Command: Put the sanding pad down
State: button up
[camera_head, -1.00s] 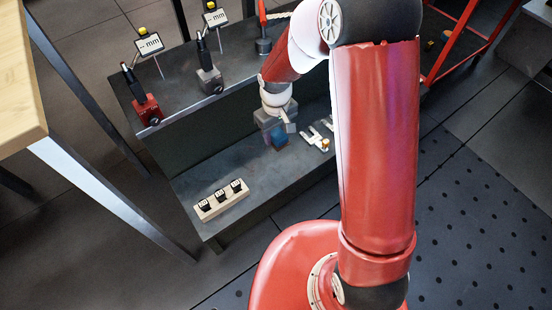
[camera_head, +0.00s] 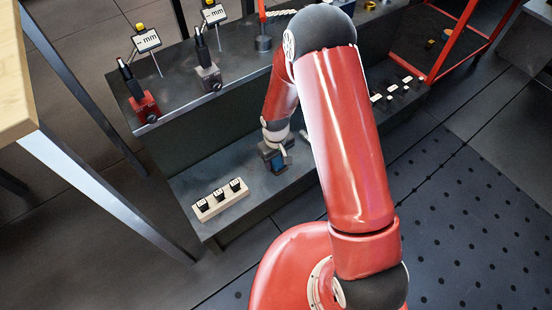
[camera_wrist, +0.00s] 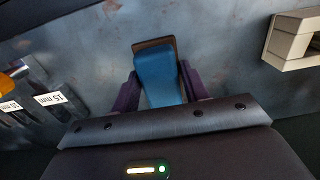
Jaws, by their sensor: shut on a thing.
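The sanding pad is a blue block with a brown far edge, seen in the wrist view (camera_wrist: 158,75) and small in the head view (camera_head: 277,161). My gripper (camera_wrist: 158,92) has a dark finger on each side of the pad and is shut on it. In the head view my gripper (camera_head: 273,152) is low over the lower grey shelf (camera_head: 253,180). The pad looks near the shelf surface; I cannot tell whether it touches.
A wooden block (camera_head: 208,214) with several black labelled pieces stands left on the shelf. Gauges on stands (camera_head: 150,117) (camera_head: 208,78) are on the upper level. A beige block (camera_wrist: 290,50) shows right in the wrist view. Bare shelf lies between wooden block and gripper.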

jog(key=shift+f, duration=0.15)
jog(key=o, duration=0.9)
notch_tip(320, 180, up, 13)
jog(key=shift+w+f+p, duration=0.1)
jog(key=shift+f+p, duration=0.1)
jog(key=shift+p, duration=0.45)
